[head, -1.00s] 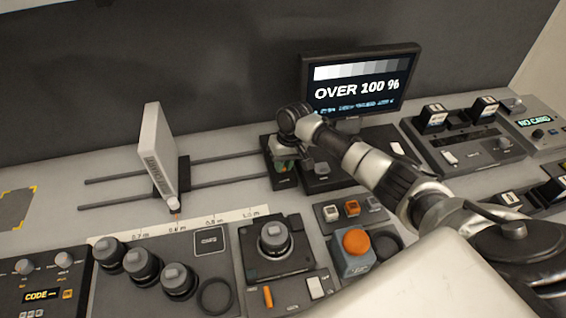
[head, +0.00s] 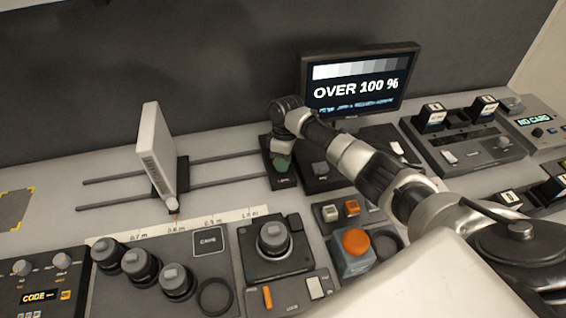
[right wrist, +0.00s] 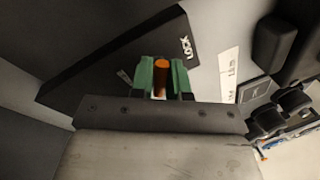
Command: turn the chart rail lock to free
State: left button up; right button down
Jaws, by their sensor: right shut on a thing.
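The chart rail lock is a black plate (right wrist: 95,75) marked LOCK, with an upright orange lever (right wrist: 161,80) in the right wrist view. My right gripper (right wrist: 162,63) has its green fingers on both sides of the lever and is shut on it. In the head view the lock plate (head: 286,182) sits at the right end of the two rails. The right gripper (head: 282,162) is over it there and hides the lever. The FREE marking is not legible. My left gripper is not in view.
A white chart panel (head: 156,150) stands on the rails (head: 225,158), above a scale strip (head: 215,219). A monitor (head: 358,85) reading OVER 100 % stands behind my right arm. Knob panels (head: 275,240) and an orange button box (head: 354,250) crowd the front.

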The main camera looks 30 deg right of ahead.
jog(key=n, duration=0.3)
jog(key=n+h, duration=0.1)
jog(key=n, duration=0.2)
jog(key=shift+w+g+b, duration=0.15)
jog(key=shift+g+b, duration=0.15)
jog(key=shift+b, duration=0.1)
dwell(0.3)
jog(key=c, duration=1.1)
grip_release()
jog(key=shift+c, duration=0.2)
notch_tip(320, 180, up, 11)
jog(key=w+b, duration=0.2)
jog(key=shift+d+f, duration=0.15)
jog(key=shift+d, duration=0.05)
